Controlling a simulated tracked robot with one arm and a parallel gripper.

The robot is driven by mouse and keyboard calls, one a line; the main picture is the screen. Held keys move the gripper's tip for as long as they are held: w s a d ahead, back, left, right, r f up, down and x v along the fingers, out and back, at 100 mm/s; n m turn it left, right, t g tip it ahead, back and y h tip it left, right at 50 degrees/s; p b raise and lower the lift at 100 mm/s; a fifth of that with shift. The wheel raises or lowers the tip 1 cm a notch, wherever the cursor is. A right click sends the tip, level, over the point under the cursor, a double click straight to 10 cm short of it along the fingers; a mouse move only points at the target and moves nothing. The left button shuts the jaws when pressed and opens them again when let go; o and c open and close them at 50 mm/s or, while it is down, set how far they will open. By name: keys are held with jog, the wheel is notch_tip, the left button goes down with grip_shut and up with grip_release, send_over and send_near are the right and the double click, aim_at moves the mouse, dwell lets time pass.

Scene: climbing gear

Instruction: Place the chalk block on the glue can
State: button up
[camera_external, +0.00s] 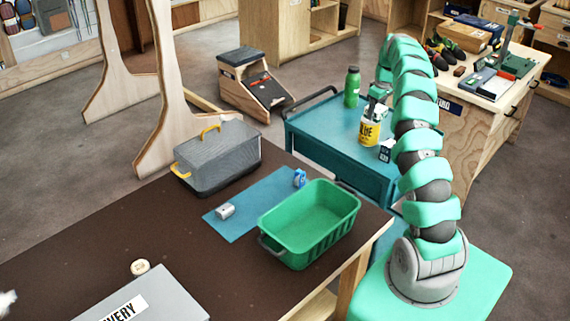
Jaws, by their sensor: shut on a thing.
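The yellow glue can (370,132) stands upright on the blue cart. My gripper (377,100) points down directly above it, at the end of my arched green arm. The gripper is shut on a small pale thing, which I take to be the chalk block (374,112); it is small and partly hidden by the fingers. The block appears right at the can's top. I cannot tell whether it rests on the can or is just above it.
A green bottle (352,87) and a small dark sign (386,151) stand near the can on the blue cart (318,127). The brown table holds a green bin (291,241), a grey lidded box (222,170), and a blue mat (238,229) with a silver item (225,211) and small blue-white box (299,178).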

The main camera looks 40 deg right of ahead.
jog(key=shift+w+d, duration=0.85)
jog(key=shift+d, duration=0.05)
jog(key=shift+w+d+f+p, duration=0.15)
jog(key=shift+w+f+p, duration=0.05)
jog(key=shift+p, duration=0.1)
jog(key=shift+w+d, duration=0.4)
jog(key=shift+d, duration=0.1)
jog(key=shift+w+d+p, duration=0.35)
jog(key=shift+w+p, duration=0.1)
jog(key=shift+w, duration=0.05)
jog(key=shift+f, duration=0.1)
jog(key=shift+f+p, duration=0.55)
jog(key=shift+f, duration=1.2)
jog(key=shift+f, duration=0.1)
